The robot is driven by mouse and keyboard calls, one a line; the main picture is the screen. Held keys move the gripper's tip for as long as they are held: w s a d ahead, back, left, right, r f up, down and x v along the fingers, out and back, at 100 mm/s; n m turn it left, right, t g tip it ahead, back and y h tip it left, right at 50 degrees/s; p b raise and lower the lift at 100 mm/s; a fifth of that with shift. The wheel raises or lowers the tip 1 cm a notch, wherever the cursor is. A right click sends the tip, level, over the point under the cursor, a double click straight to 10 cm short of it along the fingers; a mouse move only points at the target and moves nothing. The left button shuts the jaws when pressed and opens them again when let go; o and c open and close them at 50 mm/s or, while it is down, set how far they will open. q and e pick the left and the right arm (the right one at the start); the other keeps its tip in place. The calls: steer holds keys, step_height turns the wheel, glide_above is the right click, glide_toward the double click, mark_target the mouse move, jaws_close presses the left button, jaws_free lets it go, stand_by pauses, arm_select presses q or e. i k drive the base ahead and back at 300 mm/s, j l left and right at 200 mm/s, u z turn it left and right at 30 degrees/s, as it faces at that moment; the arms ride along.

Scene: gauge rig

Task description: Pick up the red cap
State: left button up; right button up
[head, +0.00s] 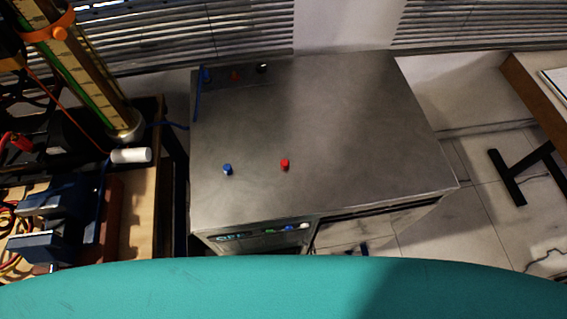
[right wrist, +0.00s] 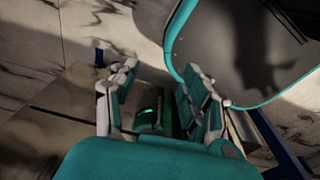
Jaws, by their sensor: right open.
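My left gripper is in no view.
More small fittings stand at the cabinet's back left, among them a red one (head: 236,76). A wooden bench (head: 140,200) on the left holds a tall gauge column (head: 85,75), a white cylinder (head: 131,156) and blue equipment. The cabinet top around the caps is clear.

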mark_target(285, 164)
steer(key=k+j, duration=0.2)
steer(key=j, duration=0.2)
steer(key=k+j, duration=0.45)
steer(key=j, duration=0.3)
